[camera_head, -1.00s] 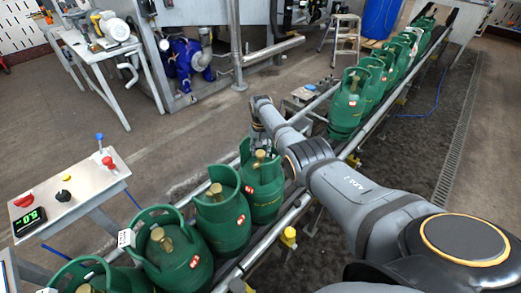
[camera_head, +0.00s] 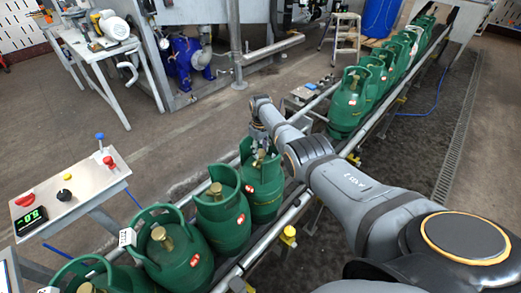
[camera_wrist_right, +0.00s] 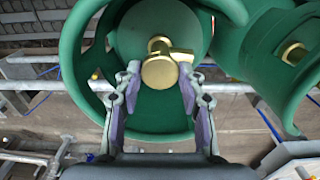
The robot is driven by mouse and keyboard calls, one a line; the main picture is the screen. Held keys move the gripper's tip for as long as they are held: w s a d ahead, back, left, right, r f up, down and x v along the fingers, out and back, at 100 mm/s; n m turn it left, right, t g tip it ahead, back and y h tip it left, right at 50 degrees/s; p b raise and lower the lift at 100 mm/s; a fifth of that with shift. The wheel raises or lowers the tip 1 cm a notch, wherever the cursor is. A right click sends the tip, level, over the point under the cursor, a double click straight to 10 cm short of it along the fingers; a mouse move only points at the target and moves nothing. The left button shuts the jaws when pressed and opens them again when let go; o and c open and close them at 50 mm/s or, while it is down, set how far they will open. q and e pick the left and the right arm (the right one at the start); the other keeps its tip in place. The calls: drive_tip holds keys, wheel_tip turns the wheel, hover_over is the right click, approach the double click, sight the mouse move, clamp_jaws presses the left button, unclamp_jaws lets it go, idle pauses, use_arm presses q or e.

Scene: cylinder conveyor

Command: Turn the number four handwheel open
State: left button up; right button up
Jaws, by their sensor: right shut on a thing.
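A row of green gas cylinders with brass valves stands on the conveyor. My right gripper (camera_head: 261,148) reaches down to the brass handwheel (camera_wrist_right: 160,72) of the green cylinder (camera_head: 262,192) at the far end of the near group. In the right wrist view its two fingers (camera_wrist_right: 160,75) close around the handwheel from both sides, inside the open collar (camera_wrist_right: 72,50). The number on this cylinder cannot be read. My left gripper is not in view.
Another cylinder (camera_head: 222,222) stands close on the near side, its valve (camera_wrist_right: 291,54) at the right of the wrist view. A control panel (camera_head: 88,183) stands at the left. More cylinders (camera_head: 350,100) stand farther along, past a gap. Conveyor rails (camera_head: 290,215) run alongside.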

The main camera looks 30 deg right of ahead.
sight(260, 152)
drive_tip(key=shift+n, duration=0.8)
drive_tip(key=o, duration=1.2)
wheel_tip(260, 152, up, 12)
